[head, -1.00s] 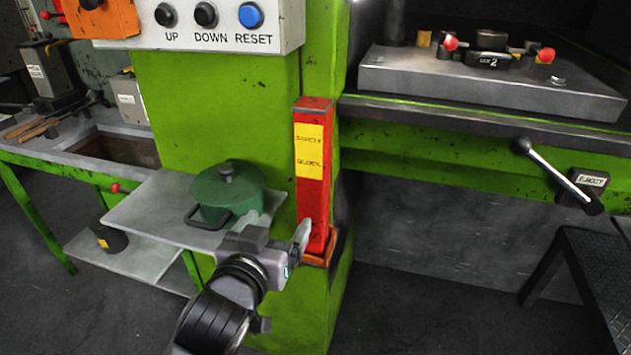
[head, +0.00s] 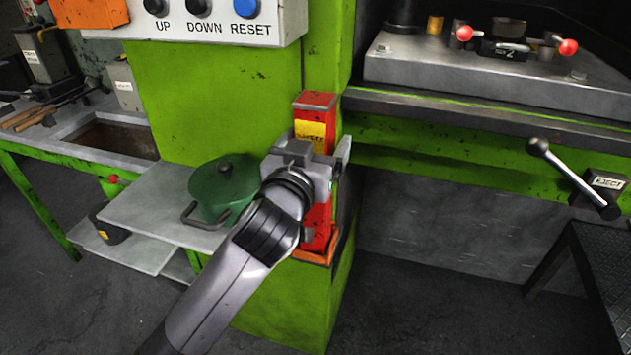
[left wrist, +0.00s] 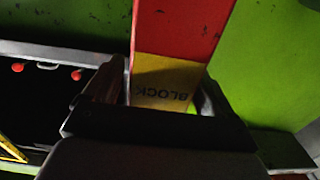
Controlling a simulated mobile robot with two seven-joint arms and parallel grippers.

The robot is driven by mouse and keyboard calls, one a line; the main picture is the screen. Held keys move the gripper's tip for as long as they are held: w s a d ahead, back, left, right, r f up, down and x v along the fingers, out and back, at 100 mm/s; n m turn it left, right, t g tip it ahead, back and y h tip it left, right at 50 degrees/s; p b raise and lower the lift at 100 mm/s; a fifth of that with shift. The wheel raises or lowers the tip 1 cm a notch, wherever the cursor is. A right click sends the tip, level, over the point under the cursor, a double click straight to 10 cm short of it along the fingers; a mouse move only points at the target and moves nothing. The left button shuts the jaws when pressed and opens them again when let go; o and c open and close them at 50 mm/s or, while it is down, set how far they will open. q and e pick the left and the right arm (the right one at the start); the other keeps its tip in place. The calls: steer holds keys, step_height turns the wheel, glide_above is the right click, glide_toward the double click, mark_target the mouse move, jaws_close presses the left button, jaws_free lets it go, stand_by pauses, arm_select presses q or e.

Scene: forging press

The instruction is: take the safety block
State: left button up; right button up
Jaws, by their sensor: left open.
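The safety block (head: 316,226) is a tall red bar with a yellow label, standing upright in an orange bracket (head: 318,256) on the green press column. My left gripper (head: 338,158) is in front of its middle and hides part of the label. In the left wrist view the block (left wrist: 180,28) and its yellow label reading "BLOCK" lie between the two open fingers (left wrist: 165,98), one on each side. I cannot tell whether either finger touches it. My right gripper is not in view.
A green lidded pot (head: 222,185) stands on a grey shelf (head: 150,205) left of the column. A control panel (head: 200,25) hangs above. The press bed (head: 480,85) and an eject lever (head: 570,175) are at the right.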

arm_select(q)
steer(key=shift+x, duration=0.75)
jaws_close()
steer(key=shift+r, duration=0.2)
